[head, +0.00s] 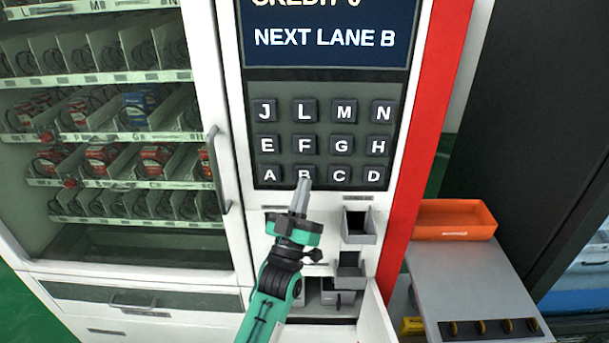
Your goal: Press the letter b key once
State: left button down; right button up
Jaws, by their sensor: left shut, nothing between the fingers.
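The keypad (324,161) is a dark panel with lettered square keys in three rows. The letter b key (304,172) is in the bottom row, between A and C. My left gripper (304,184) is shut and empty, its fingertips at the lower edge of the B key in the picture. I cannot tell whether the tips touch the key. The display (325,37) above the keypad reads "NEXT LANE B", with a credit line cut off at the top. My right gripper is not in view.
A glass-fronted vending cabinet (225,170) with coils and small boxes stands at the left. Below the keypad are small trays (359,228) and an open flap (376,318). At the right, an orange bin (455,219) sits on a grey table (470,275).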

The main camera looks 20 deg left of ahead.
pick_arm(q)
jog(key=shift+w, duration=0.15)
jog(key=shift+w+a, duration=0.1)
jog(key=shift+w, duration=0.15)
jog(key=shift+w+a, duration=0.15)
jog(key=shift+w, duration=0.25)
dwell(0.9)
jog(key=shift+s, duration=0.1)
jog(key=shift+s+d, duration=0.3)
jog(key=shift+s, duration=0.45)
